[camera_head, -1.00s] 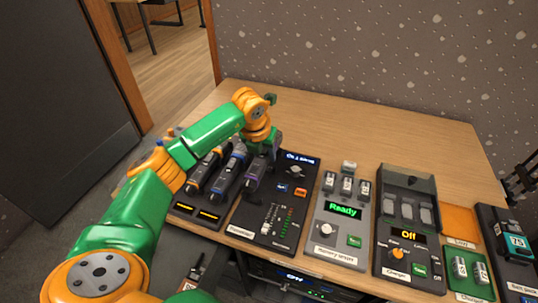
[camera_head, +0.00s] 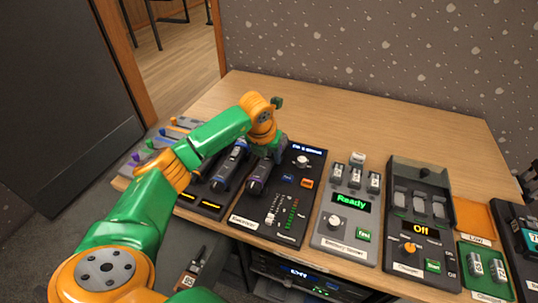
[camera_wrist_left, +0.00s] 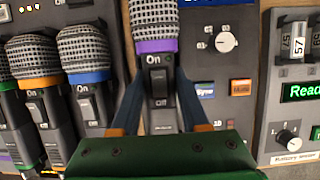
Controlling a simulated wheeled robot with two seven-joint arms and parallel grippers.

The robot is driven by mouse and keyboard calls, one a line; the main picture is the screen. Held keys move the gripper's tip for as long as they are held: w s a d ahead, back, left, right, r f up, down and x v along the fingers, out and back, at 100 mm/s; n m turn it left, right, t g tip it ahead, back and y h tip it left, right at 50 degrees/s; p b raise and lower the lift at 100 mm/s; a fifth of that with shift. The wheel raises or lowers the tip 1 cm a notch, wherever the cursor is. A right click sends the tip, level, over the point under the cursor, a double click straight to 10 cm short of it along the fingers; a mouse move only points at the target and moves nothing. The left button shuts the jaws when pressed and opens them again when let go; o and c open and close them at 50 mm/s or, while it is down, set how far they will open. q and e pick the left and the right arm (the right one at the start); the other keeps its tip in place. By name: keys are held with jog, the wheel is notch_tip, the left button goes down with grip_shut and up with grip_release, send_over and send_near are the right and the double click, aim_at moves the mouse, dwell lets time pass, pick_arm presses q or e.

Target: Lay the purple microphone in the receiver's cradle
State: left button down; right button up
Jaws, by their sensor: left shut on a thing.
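The purple-ringed microphone (camera_head: 259,178), with a dark body and grey mesh head, lies along the left side of the black receiver panel (camera_head: 285,225). My left gripper (camera_head: 267,150) is over it and shut on it. In the left wrist view the fingers are on both sides of the microphone's body (camera_wrist_left: 160,78), below its purple ring, with the On/Off switch between them. The receiver also shows in the left wrist view (camera_wrist_left: 215,70). The cradle is hidden under the microphone, and I cannot tell whether the microphone touches its bottom. My right gripper is not in view.
Blue-ringed (camera_wrist_left: 88,75) and orange-ringed (camera_wrist_left: 38,82) microphones lie close on the left. To the right stand the grey "Ready" unit (camera_head: 345,225), the black charger (camera_head: 415,265) and a green tray (camera_head: 484,270). The table's back (camera_head: 350,105) is clear.

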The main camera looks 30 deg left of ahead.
pick_arm(q)
jog(key=shift+f+b, duration=0.35)
jog(key=shift+f, duration=0.1)
dwell(0.3)
jog(key=shift+c, duration=1.6)
grip_release()
jog(key=c, duration=0.4)
notch_tip(320, 180, up, 6)
jog(key=p, duration=0.5)
jog(key=shift+r, duration=0.1)
